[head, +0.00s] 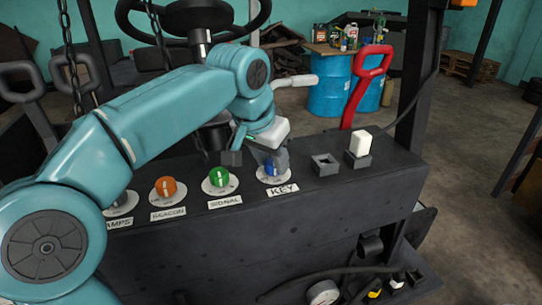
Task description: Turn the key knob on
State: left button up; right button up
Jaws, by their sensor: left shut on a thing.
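The key knob (270,169) is blue and sits on a white round dial above the KEY label (283,190) on the dark dashboard panel (330,205). My left gripper (268,158) reaches down from above and is shut on the key knob, with its dark fingers covering part of it. The knob's exact angle is hard to tell behind the fingers. My right gripper is not in view.
A green SIGNAL knob (219,177) and an orange BEACON knob (166,187) stand to the left. An empty square socket (325,165) and a white block switch (360,145) are to the right. The steering wheel (193,20) and a red lever (368,82) rise behind.

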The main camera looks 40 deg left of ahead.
pick_arm(q)
jog(key=m+h, duration=0.1)
jog(key=m, duration=0.1)
jog(key=m+h+p, duration=0.1)
jog(key=m, duration=0.2)
jog(key=shift+w+a+r, duration=0.1)
jog(key=shift+a, duration=0.1)
jog(key=m+p, duration=0.1)
jog(key=m, duration=0.1)
jog(key=shift+m+h, duration=0.4)
jog(key=shift+w+a+m+g+h, duration=0.1)
jog(key=shift+m+g+h, duration=0.35)
jog(key=shift+m, duration=0.65)
jog(key=o, duration=1)
jog(key=shift+o, duration=0.4)
jog(key=shift+w, duration=0.2)
jog(key=shift+s, duration=0.2)
jog(key=v, duration=0.7)
